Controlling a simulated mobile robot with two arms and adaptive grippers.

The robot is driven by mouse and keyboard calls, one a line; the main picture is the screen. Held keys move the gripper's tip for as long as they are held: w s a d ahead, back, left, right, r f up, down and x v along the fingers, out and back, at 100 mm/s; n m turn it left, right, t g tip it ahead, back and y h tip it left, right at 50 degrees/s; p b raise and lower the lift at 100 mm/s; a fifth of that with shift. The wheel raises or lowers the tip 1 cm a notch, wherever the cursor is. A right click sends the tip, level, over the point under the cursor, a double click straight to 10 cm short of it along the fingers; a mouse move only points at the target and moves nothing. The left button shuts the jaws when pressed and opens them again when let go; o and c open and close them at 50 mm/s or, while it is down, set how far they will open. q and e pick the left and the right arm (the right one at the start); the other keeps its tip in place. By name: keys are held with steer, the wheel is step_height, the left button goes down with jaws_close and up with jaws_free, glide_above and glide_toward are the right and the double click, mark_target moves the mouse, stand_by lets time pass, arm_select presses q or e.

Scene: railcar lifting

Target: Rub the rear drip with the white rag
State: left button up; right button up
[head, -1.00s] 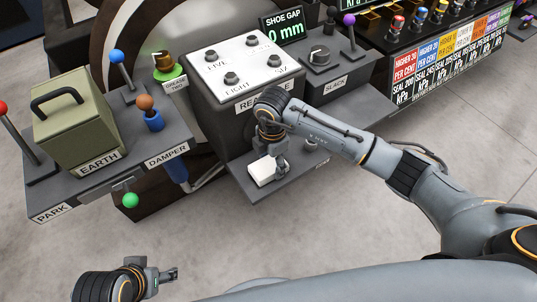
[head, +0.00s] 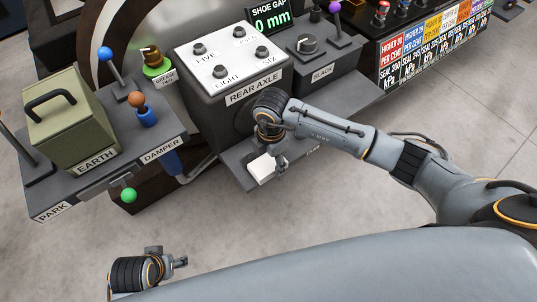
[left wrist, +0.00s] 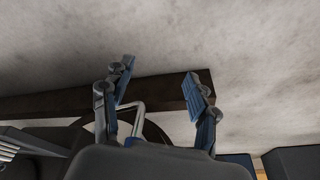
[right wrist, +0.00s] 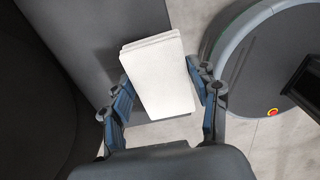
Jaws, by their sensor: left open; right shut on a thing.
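The white rag (head: 264,169) is a folded pale block over the grey shelf below the box marked REAR AXLE (head: 235,82). My right gripper (head: 278,166) is shut on it. In the right wrist view the rag (right wrist: 155,65) sits between the fingers of the right gripper (right wrist: 168,97). I cannot tell whether its underside touches the shelf. I cannot make out the rear drip in any view. My left gripper (head: 180,261) is open and empty, low at the left; its spread fingers show in the left wrist view (left wrist: 158,86).
The grey shelf (head: 240,172) sticks out below the REAR AXLE box. A left panel holds the green EARTH box (head: 68,120), several ball-topped levers and a DAMPER label (head: 161,149). The SLACK box (head: 317,60) stands right. Clear floor (head: 215,215) lies in front.

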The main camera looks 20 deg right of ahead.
mark_target(252, 152)
steer(key=shift+s+d+f, duration=0.1)
steer(key=shift+s, duration=0.15)
steer(key=shift+s+a+p, duration=0.2)
steer(key=shift+a+p, duration=0.15)
steer(key=shift+a, duration=0.55)
steer(key=shift+w+a+b, duration=0.2)
steer(key=shift+w+b, duration=0.1)
steer(key=shift+w, duration=0.25)
steer(key=shift+w+a+b, duration=0.2)
steer(key=shift+w+b, duration=0.05)
steer(key=shift+w, duration=0.3)
steer(key=shift+w+a+b, duration=0.2)
steer(key=shift+w+b, duration=0.05)
steer(key=shift+w, duration=0.3)
steer(key=shift+w+a+b, duration=0.15)
steer(key=shift+w+b, duration=0.1)
steer(key=shift+w, duration=0.25)
arm_select(q)
steer(key=b+v, duration=0.1)
steer(key=v, duration=0.7)
steer(key=shift+w+r+t, duration=0.25)
steer(key=shift+t, duration=0.05)
arm_select(e)
steer(key=shift+w+a, duration=0.25)
steer(key=shift+w, duration=0.45)
steer(key=shift+w+a, duration=0.25)
steer(key=shift+w, duration=0.45)
